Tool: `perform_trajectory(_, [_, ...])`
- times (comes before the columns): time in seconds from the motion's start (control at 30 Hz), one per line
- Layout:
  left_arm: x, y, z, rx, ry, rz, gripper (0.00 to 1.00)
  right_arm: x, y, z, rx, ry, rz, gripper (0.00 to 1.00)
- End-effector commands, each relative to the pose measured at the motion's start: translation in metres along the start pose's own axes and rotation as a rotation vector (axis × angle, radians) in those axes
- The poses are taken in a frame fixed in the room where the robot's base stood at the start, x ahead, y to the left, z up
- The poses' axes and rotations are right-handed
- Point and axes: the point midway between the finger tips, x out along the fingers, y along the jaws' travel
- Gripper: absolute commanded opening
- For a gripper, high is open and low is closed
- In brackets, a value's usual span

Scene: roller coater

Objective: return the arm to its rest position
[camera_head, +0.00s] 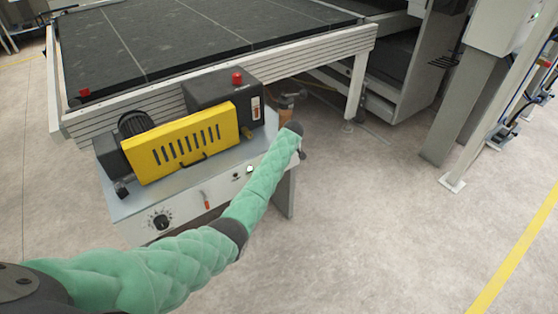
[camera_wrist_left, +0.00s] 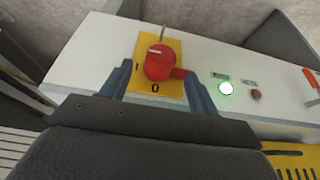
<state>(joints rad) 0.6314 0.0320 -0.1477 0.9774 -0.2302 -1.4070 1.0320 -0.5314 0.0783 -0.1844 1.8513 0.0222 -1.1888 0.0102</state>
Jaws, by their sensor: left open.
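My left arm (camera_head: 258,190) in its green padded sleeve reaches from the lower left across the front of the machine's control box. In the head view its gripper is mostly hidden past the dark wrist end. In the left wrist view, my left gripper (camera_wrist_left: 157,70) is open, with one finger on each side of a red rotary switch (camera_wrist_left: 158,65). The switch sits on a yellow plate (camera_wrist_left: 172,48) marked I and 0. I cannot tell whether the fingers touch it. My right gripper is not in view.
The white control box (camera_head: 130,228) carries a black dial (camera_head: 160,221), a red-handled lever (camera_head: 206,200) and a yellow slotted cover (camera_head: 180,140). A lit green button (camera_wrist_left: 226,88) is right of the switch. A dark-topped conveyor table (camera_head: 75,60) stands behind.

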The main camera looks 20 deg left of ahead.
Motion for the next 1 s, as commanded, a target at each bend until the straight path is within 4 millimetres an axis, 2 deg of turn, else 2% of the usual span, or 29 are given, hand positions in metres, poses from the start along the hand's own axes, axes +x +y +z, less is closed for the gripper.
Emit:
perform_trajectory(0.2, [-0.012, -0.001, 0.001, 0.0, -0.001, -0.001, 0.61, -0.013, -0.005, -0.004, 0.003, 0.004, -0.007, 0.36])
perform_trajectory(0.47, [-0.014, -0.001, 0.001, 0.0, -0.001, -0.002, 0.61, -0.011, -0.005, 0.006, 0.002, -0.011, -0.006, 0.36])
perform_trajectory(0.73, [-0.014, -0.001, 0.001, 0.009, -0.001, -0.001, 0.61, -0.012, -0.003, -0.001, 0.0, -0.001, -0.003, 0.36])
perform_trajectory(1.0, [-0.014, 0.004, -0.001, 0.216, 0.008, 0.022, 0.61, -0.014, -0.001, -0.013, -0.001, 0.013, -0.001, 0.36])
